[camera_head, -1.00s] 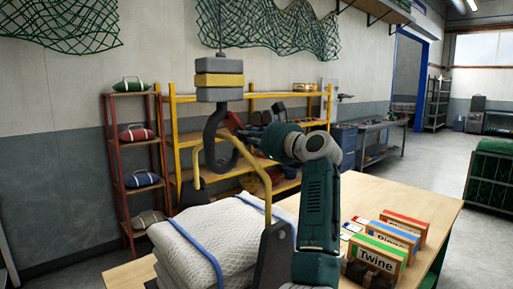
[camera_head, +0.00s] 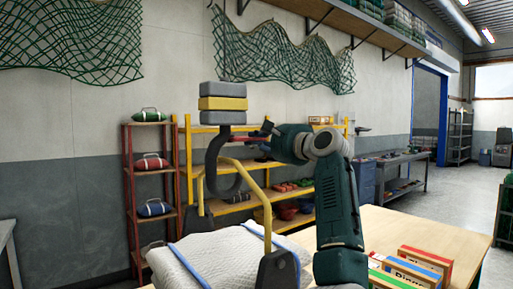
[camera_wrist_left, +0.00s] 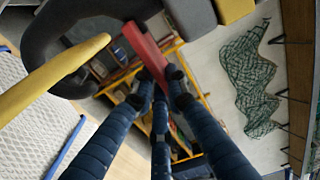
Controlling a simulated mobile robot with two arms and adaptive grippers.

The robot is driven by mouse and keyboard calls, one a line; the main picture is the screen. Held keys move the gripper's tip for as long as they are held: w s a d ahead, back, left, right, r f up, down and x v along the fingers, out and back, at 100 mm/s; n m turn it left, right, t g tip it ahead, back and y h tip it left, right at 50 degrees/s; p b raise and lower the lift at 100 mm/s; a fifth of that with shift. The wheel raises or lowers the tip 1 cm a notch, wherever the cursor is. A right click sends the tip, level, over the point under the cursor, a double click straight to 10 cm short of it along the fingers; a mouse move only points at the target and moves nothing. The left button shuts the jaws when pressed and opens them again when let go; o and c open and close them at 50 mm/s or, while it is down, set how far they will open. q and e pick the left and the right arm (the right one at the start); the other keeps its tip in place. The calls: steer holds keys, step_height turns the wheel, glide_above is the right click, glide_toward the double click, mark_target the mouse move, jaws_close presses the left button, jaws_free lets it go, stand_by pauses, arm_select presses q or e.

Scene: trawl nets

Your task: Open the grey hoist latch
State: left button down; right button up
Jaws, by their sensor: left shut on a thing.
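The grey hoist block (camera_head: 222,90) with a yellow band hangs above the table, and a dark grey hook (camera_head: 212,165) hangs below it. A red latch bar (camera_head: 241,138) sticks out from the hook towards the right. In the left wrist view the red bar (camera_wrist_left: 143,45) runs from beside the hook (camera_wrist_left: 45,35) to between my fingertips. My left gripper (camera_head: 266,137) is shut on its outer end, and its fingers also show in the left wrist view (camera_wrist_left: 161,80). My right gripper is not in view.
A yellow handle (camera_head: 258,185) arches by the hook over a white quilted bale (camera_head: 190,262) with blue straps. Boxes (camera_head: 425,258) stand on the table (camera_head: 400,225) at right. Red (camera_head: 130,200) and yellow (camera_head: 187,160) shelves stand behind.

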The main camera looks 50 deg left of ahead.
arm_select(q)
steer(key=shift+r+n, duration=0.6)
steer(key=shift+n, duration=0.5)
steer(key=shift+r+n+p, duration=0.25)
steer(key=shift+n+p, duration=0.1)
steer(key=shift+n, duration=0.25)
steer(key=shift+s, duration=0.1)
